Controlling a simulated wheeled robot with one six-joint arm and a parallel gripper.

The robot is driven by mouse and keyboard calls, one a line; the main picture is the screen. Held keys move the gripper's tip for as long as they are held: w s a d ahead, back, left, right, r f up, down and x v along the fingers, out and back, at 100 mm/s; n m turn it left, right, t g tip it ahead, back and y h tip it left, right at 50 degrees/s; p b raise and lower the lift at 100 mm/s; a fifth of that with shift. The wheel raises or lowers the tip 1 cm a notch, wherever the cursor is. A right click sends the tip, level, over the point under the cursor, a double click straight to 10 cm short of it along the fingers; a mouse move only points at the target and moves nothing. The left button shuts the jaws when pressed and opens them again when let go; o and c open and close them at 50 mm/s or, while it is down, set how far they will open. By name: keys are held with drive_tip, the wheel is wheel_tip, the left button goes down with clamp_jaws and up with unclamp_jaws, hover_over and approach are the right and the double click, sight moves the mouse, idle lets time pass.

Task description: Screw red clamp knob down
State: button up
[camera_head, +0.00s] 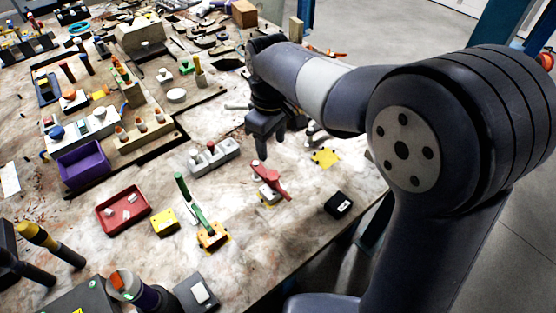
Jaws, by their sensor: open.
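A red clamp-like piece (270,178) with a long red handle and a pale base stands on the marbled table, right of centre. A small red knob (211,146) also shows on a grey block (222,155) to its left; I cannot tell which of the two carries the clamp knob. My gripper (266,145) points down above the table, behind the red clamp piece and right of the grey block. It is open, with nothing seen between its fingers. It looks apart from both red things, though its height is hard to judge.
A green-handled clamp (192,205), a yellow block (164,222), a red tray (123,210) and a purple bin (84,164) stand to the left. A black box (338,204) sits near the right table edge. Bare table lies around the red clamp piece.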

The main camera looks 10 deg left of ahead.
sight(273, 174)
wheel_tip(273, 174, down, 10)
drive_tip(key=shift+s+f+p, duration=0.1)
drive_tip(key=shift+f+p, duration=0.05)
drive_tip(key=shift+p, duration=0.3)
drive_tip(key=c, duration=0.8)
drive_tip(key=shift+m+b, duration=0.3)
drive_tip(key=shift+m, duration=1.9)
drive_tip(key=o, duration=0.8)
wheel_tip(273, 174, up, 11)
drive_tip(key=shift+b, duration=0.45)
